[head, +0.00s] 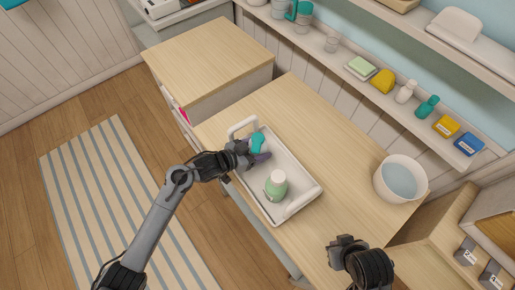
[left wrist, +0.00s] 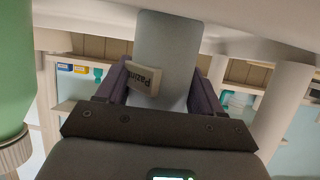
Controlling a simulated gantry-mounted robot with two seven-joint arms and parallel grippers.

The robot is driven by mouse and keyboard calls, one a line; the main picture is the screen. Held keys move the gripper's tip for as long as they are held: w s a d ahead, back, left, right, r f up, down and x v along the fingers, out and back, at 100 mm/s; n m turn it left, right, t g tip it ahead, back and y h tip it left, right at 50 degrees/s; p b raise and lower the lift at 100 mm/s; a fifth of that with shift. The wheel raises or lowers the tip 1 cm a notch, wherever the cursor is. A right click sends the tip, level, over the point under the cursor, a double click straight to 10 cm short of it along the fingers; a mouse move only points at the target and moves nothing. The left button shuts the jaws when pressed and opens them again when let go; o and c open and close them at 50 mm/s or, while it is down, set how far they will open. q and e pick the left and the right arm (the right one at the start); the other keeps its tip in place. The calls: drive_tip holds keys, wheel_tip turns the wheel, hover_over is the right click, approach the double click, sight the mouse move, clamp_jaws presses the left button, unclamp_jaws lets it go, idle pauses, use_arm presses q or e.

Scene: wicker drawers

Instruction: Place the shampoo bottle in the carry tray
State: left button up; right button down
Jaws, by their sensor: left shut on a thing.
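The white carry tray (head: 299,175) with raised end handles lies on the wooden counter. My left gripper (head: 262,157) is over the far part of the tray, shut on a bottle with a teal top (head: 257,142). In the left wrist view this bottle (left wrist: 165,45) is pale grey with a printed label, between the purple fingers. I take it as the shampoo bottle; its base is hidden. A green bottle with a pale cap (head: 276,182) stands in the tray nearer the front, and shows at the left wrist view's edge (left wrist: 14,70). My right gripper (head: 343,248) is low right; its jaws are unclear.
A white bucket (head: 403,177) stands on the counter at the right. A wall shelf (head: 395,100) above holds small bottles, boxes and cups. A raised wooden cabinet (head: 205,60) is at the back left. The counter between tray and bucket is clear.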

use_arm(q)
drive_tip(key=shift+f, duration=0.1)
drive_tip(key=o, duration=1.2)
use_arm(e)
drive_tip(key=shift+a, duration=0.1)
